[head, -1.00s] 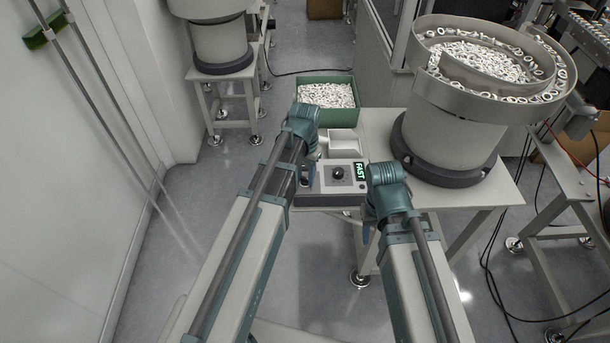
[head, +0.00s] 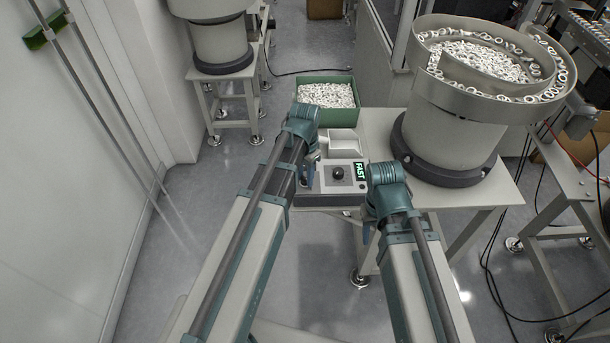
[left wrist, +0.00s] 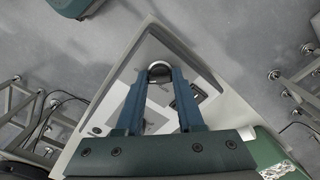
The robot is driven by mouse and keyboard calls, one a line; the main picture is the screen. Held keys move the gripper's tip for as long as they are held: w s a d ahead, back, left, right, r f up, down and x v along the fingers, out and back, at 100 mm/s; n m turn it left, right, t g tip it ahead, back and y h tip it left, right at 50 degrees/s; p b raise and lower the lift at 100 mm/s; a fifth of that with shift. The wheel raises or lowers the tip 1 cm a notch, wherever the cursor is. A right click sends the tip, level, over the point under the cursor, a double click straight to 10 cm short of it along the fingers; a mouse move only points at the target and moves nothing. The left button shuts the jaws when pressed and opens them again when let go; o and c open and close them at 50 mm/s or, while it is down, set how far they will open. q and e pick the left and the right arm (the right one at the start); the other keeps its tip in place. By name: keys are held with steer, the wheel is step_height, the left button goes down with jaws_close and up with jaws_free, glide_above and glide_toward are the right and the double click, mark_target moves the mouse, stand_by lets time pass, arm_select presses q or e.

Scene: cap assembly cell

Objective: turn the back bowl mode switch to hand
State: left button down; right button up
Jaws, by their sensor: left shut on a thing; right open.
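The control box (head: 343,190) of the back bowl stands on the table edge, with a black dial (head: 338,173) and a lit display (head: 360,171) reading FAST. My left gripper (head: 305,181) is at the left part of its panel, partly hidden by my arm in the head view. In the left wrist view the left fingers (left wrist: 160,76) are shut on a round dark knob with a bright rim, the mode switch (left wrist: 159,67). Its pointer and markings cannot be read. My right gripper (head: 367,235) hangs in front of the table edge, right of the box, open and apart from it.
A large bowl feeder (head: 450,135) full of white rings stands on the table (head: 485,190) to the right. A green bin (head: 326,118) of white parts and a pale chute (head: 344,143) are behind the box. A wall (head: 75,190) runs along the left.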

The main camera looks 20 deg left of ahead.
mark_target(305, 178)
arm_select(q)
steer(key=c, duration=0.5)
jaws_free()
steer(key=shift+r, duration=0.15)
step_height(305, 178, up, 14)
steer(key=p, duration=1.3)
steer(key=shift+f+p, duration=0.25)
steer(key=shift+p, duration=0.15)
steer(key=s+d, duration=0.3)
steer(key=s, duration=0.1)
steer(key=s+d+n, duration=0.1)
steer(key=s+d, duration=0.3)
steer(key=s, duration=0.1)
steer(key=s+d+n+y, duration=0.1)
steer(key=s+d, duration=0.2)
steer(key=s, duration=0.2)
steer(key=shift+s+d, duration=0.15)
steer(key=shift+s, duration=0.1)
